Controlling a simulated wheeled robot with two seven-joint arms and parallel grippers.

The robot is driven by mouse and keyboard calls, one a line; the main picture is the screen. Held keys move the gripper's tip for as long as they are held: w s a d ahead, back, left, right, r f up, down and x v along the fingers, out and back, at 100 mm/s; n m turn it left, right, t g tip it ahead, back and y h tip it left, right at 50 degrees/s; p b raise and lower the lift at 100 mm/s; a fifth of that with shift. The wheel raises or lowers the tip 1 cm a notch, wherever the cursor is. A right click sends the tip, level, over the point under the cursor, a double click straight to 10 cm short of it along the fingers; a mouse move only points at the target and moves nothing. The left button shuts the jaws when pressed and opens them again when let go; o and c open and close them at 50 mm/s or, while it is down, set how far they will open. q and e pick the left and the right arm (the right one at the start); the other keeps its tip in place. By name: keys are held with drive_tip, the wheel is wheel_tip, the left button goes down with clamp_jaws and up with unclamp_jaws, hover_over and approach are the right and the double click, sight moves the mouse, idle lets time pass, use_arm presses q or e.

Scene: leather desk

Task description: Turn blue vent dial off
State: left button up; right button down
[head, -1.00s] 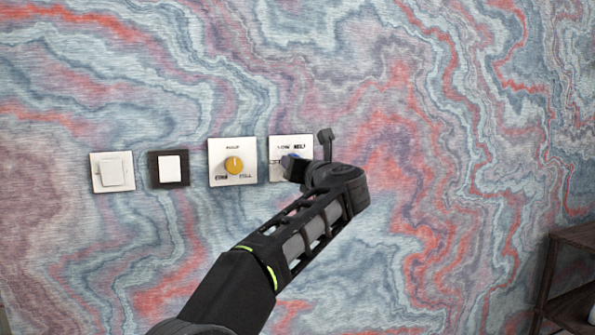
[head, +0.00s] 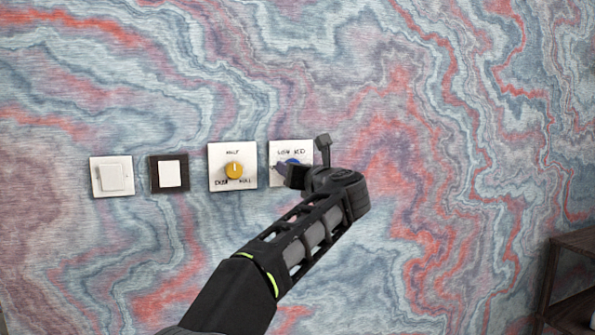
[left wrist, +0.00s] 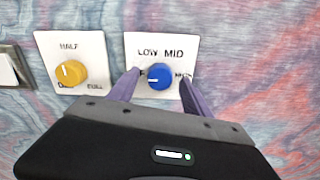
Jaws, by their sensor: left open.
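The blue vent dial (left wrist: 158,77) sits on a white plate (left wrist: 134,43) on the wall. In the left wrist view its white mark points left, toward a label mostly hidden by a finger. LOW and MID are readable above it; a label at right is partly covered. My left gripper (left wrist: 158,90) is open, with one finger on each side of the dial; I cannot tell if either touches it. In the head view the left gripper (head: 303,160) partly covers the blue dial (head: 293,163) and its plate. My right gripper is not in view.
A yellow dial (head: 234,170) on a white plate is just left of the blue one. Further left are a dark-framed switch (head: 170,173) and a white switch (head: 113,177). A brown wooden shelf (head: 572,270) stands at lower right. The wall right of my gripper is bare.

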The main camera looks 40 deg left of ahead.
use_arm(q)
drive_tip(key=b+v, duration=0.1)
drive_tip(key=v, duration=0.7)
drive_tip(key=shift+w, duration=0.1)
idle(0.5)
